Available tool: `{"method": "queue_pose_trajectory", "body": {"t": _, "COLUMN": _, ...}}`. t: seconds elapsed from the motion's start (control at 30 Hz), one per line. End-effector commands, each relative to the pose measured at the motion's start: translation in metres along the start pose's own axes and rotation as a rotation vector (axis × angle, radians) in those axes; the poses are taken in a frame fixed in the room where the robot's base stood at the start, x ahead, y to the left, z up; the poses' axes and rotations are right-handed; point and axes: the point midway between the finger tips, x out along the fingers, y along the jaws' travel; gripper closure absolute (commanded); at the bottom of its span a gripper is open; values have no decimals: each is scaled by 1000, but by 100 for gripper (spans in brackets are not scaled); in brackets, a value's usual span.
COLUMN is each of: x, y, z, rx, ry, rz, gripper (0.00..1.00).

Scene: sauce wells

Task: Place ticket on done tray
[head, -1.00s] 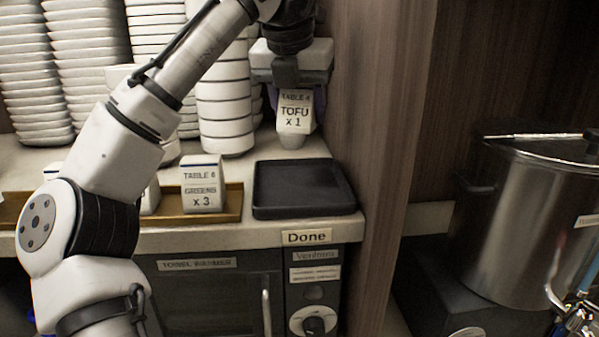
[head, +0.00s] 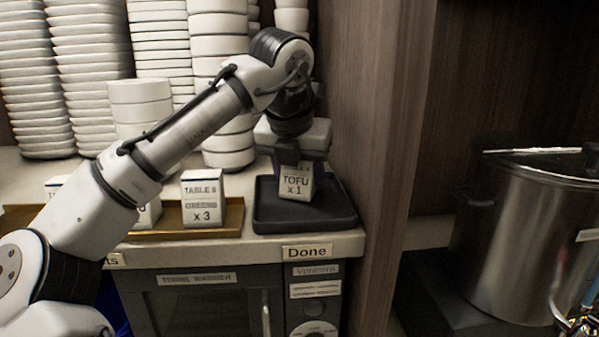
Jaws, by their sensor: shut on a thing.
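The ticket is a white block (head: 296,186) that reads "TOFU x 1"; its top line is partly hidden by my gripper. My gripper (head: 298,166) is shut on the upper part of the ticket and points down. The ticket is upright, with a slight tilt, over the middle of the black done tray (head: 335,214). Its lower end is at the tray's floor or just above it; I cannot tell if it touches. The tray sits at the counter's right end, above the "Done" label (head: 307,252).
A brown tray (head: 172,235) to the left holds a "TABLE 8" ticket block (head: 203,199) and others partly behind my arm. Stacks of white bowls (head: 225,95) stand behind. A wooden panel (head: 375,130) rises close on the right, with a steel pot (head: 515,235) beyond it.

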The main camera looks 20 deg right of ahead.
Motion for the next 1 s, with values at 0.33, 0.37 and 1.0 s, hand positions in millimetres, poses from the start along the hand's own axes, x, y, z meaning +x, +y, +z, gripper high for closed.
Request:
{"method": "queue_pose_trajectory", "body": {"t": 0.33, "x": 1, "y": 0, "z": 0, "rx": 0, "ry": 0, "rz": 0, "gripper": 28}}
{"method": "queue_pose_trajectory", "body": {"t": 0.37, "x": 1, "y": 0, "z": 0, "rx": 0, "ry": 0, "rz": 0, "gripper": 28}}
{"method": "queue_pose_trajectory", "body": {"t": 1.0, "x": -84, "y": -1, "z": 2, "rx": 0, "ry": -2, "rz": -1, "gripper": 28}}
